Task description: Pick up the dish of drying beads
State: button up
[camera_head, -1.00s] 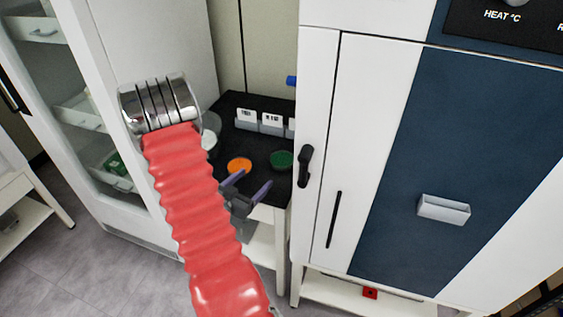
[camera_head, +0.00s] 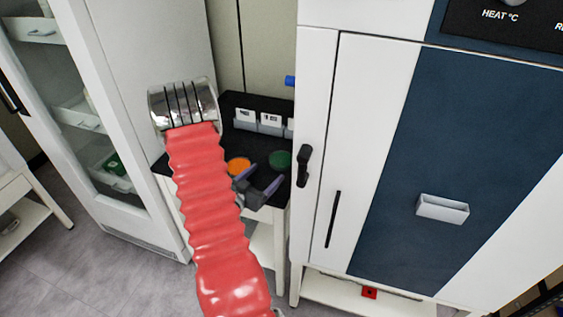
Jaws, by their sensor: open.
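A small round dish with orange contents (camera_head: 238,165) sits on the black top of the small table. A similar dish with dark green contents (camera_head: 280,160) sits to its right. The view is too coarse to tell which one holds the drying beads. My gripper (camera_head: 260,179) is open and empty, with two purple-grey fingers. In the picture it lies just in front of the two dishes, between them. One finger overlaps the edge of the orange dish; I cannot tell whether they touch. My red-sleeved arm hides the table's left part.
Labelled grey bins (camera_head: 258,122) stand along the back of the black tabletop (camera_head: 235,103). The white and blue freeze dryer (camera_head: 318,130), with a black door handle (camera_head: 303,165), stands close on the right. A glass-doored cabinet (camera_head: 165,45) stands on the left.

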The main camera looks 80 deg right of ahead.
aim_at(275, 166)
jog(key=shift+x, duration=1.7)
jog(key=shift+d, duration=0.1)
jog(key=shift+x, duration=2.5)
jog(key=shift+s, duration=0.1)
jog(key=c, duration=0.7)
